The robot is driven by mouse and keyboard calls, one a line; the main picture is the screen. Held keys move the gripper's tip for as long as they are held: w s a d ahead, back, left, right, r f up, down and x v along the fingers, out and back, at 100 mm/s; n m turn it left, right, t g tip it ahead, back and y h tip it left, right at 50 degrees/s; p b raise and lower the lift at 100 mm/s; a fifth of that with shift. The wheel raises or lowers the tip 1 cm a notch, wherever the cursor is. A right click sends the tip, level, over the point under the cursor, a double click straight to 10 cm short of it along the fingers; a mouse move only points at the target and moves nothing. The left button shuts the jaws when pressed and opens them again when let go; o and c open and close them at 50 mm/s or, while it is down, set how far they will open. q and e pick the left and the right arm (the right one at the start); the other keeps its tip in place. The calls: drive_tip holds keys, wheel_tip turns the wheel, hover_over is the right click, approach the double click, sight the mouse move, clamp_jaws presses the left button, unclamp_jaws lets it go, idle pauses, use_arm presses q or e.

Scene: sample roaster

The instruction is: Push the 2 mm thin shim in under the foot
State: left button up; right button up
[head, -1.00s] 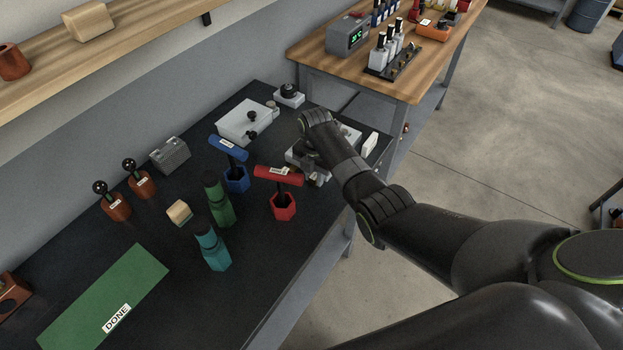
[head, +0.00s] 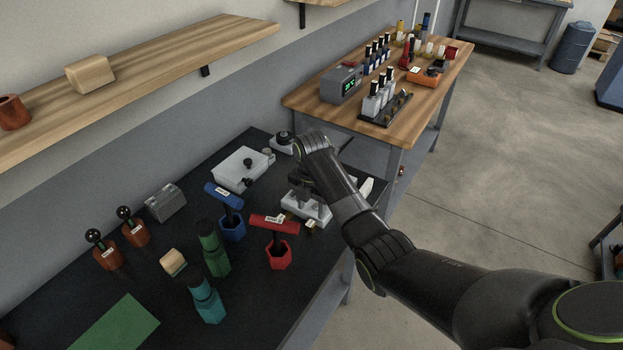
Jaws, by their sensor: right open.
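My right arm reaches in from the lower right over the dark bench (head: 330,262). Its wrist bends down over a light grey metal device (head: 296,206) near the bench's right end. My right gripper (head: 318,192) is open, small and dark against this device; its fingertips are partly hidden by the wrist. I cannot make out the thin shim or the foot for certain. My left gripper is not in view.
A red T-handle tool (head: 274,224) and a blue T-handle tool (head: 224,196) stand left of the device in hexagonal holders. Green (head: 213,250) and teal (head: 207,298) bottle-like items stand nearer. A white box (head: 240,170) lies behind. A wooden table (head: 300,103) adjoins at the back.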

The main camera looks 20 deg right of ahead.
wheel_tip(320, 180, up, 5)
wheel_tip(320, 180, up, 5)
drive_tip(key=p, duration=0.2)
hover_over(311, 222)
drive_tip(key=shift+r+p, duration=0.4)
drive_tip(key=shift+s+f, duration=0.1)
drive_tip(key=shift+f, duration=0.05)
